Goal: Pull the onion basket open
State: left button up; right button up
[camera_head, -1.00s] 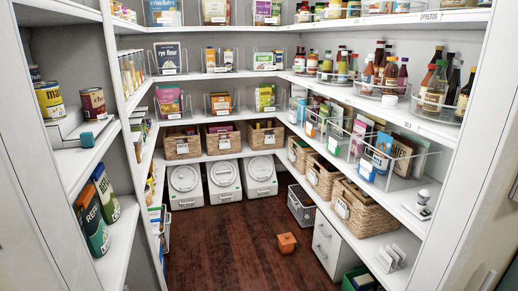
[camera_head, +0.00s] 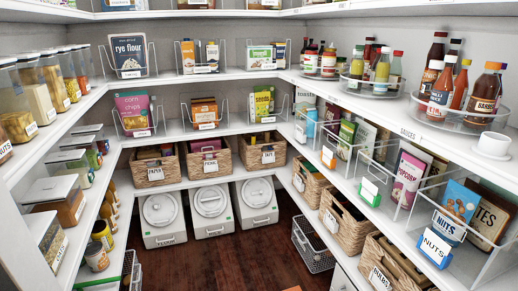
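Several wicker baskets with white labels stand on low shelves. On the back shelf are a left basket (camera_head: 172,166), a middle basket (camera_head: 190,160) and a right basket (camera_head: 280,154). On the right shelf are a far basket (camera_head: 313,193), a middle basket (camera_head: 355,236) and a near basket (camera_head: 409,281), which the bottom edge cuts off. The labels are too small or slanted for me to tell which basket is for onions. All baskets sit back on their shelves. Neither of my grippers is in view.
White lidded bins, the nearest-left one (camera_head: 165,236) among them, stand below the back shelf. A grey wire crate (camera_head: 314,251) sits on the floor at right. Clear organizers and bottles fill the right shelves; jars line the left. The dark wood floor (camera_head: 240,258) is open in the middle.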

aim_at(298, 241)
jog(key=i, duration=1.85)
